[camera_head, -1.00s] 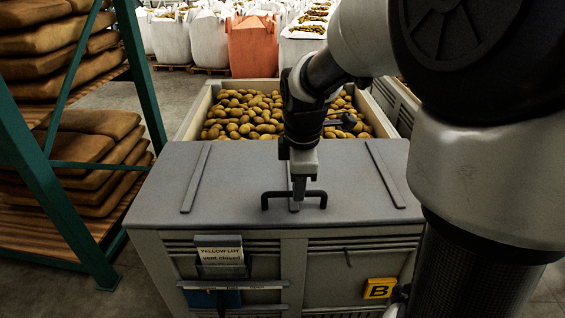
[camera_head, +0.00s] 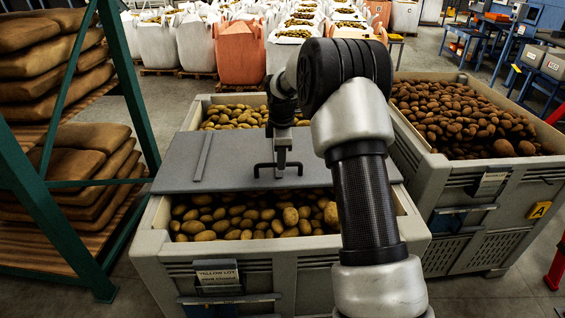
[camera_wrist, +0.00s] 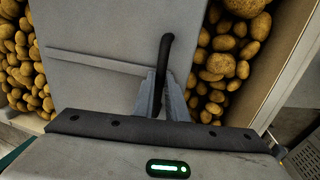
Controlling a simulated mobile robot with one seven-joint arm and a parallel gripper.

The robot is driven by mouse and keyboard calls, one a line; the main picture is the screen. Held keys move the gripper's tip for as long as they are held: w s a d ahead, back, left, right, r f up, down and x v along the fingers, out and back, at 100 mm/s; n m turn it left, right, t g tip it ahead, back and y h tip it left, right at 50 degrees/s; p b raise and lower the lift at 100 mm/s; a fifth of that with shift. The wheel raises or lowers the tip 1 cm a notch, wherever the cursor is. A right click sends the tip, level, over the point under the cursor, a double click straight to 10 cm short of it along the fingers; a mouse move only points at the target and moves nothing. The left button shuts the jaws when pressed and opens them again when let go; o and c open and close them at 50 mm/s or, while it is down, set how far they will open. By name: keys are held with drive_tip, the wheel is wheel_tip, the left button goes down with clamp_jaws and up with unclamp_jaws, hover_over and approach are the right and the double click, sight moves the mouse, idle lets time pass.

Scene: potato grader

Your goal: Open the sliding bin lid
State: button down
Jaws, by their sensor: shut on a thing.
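The sliding lid (camera_head: 225,165) is a grey flat panel with raised ribs and a black bar handle (camera_head: 257,171) at its near edge. It lies across the middle of the grey bin (camera_head: 150,245). Potatoes show in front of the lid (camera_head: 250,215) and behind it (camera_head: 230,117). My gripper (camera_head: 281,166) is shut on the black handle from above. In the wrist view, the fingers of my gripper (camera_wrist: 166,97) close around the handle (camera_wrist: 163,62), with the lid (camera_wrist: 100,50) to the left and potatoes on both sides of it.
A second bin (camera_head: 455,205) full of darker potatoes stands close on the right. A green rack (camera_head: 130,90) with stacked brown sacks (camera_head: 85,165) stands on the left. White and orange bulk bags (camera_head: 215,45) stand behind. My arm covers part of the bin's right side.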

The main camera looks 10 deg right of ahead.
drive_tip(key=shift+w+d, duration=0.15)
drive_tip(key=shift+w, duration=0.7)
drive_tip(key=shift+r, duration=0.1)
drive_tip(key=c, duration=1.8)
unclamp_jaws()
drive_tip(key=shift+o, duration=0.2)
drive_tip(key=s+r, duration=0.1)
drive_tip(key=r, duration=0.7)
drive_tip(key=s+r+p, duration=0.1)
drive_tip(key=s+r, duration=0.1)
drive_tip(key=r, duration=0.7)
drive_tip(key=shift+s+a, duration=0.25)
drive_tip(key=shift+a, duration=0.05)
